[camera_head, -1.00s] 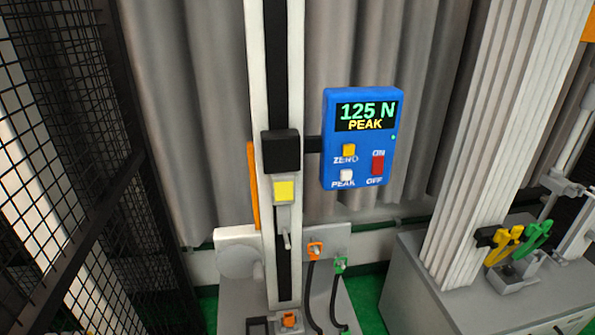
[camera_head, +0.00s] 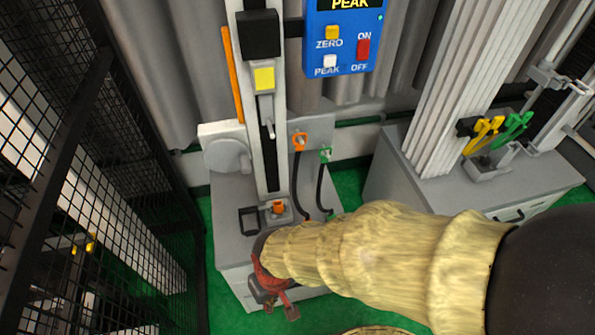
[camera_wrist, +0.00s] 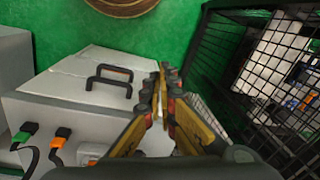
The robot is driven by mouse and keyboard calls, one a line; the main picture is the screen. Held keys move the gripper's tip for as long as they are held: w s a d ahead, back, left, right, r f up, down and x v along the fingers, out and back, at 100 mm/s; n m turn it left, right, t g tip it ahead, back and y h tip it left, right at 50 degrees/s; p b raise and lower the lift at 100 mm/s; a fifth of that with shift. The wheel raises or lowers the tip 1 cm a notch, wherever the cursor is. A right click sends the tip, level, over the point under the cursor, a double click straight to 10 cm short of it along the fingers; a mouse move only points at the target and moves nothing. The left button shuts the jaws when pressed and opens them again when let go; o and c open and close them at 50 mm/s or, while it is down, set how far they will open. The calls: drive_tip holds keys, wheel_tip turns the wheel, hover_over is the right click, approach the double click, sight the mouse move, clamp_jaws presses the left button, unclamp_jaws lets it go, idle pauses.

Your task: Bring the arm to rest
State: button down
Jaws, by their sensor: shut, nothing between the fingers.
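My arm, in a ribbed tan sleeve, reaches in from the right of the head view. My gripper (camera_head: 277,286) hangs at its end in front of the grey base of the test stand (camera_head: 237,272). In the wrist view my gripper (camera_wrist: 163,80) has its fingers together with nothing between them. Its fingers appear over the edge of the grey base (camera_wrist: 60,110); I cannot tell whether they touch it. The sleeve hides part of the base and floor in the head view.
A white column (camera_head: 270,150) with a blue display box (camera_head: 343,45) rises from the base. Orange (camera_head: 299,141) and green (camera_head: 326,155) plugs sit on its panel. A black mesh fence (camera_head: 110,200) stands left. A grey cabinet (camera_head: 400,190) stands right. Green floor shows between.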

drive_tip(key=w+d+r+m+t, duration=0.3)
drive_tip(key=d+r, duration=0.9)
drive_tip(key=d, duration=0.1)
drive_tip(key=w+d+r+m+t+h, duration=0.1)
drive_tip(key=w+d+r+m+t, duration=0.2)
drive_tip(key=d+r, duration=1)
drive_tip(key=shift+r+m, duration=0.3)
drive_tip(key=shift+m, duration=0.1)
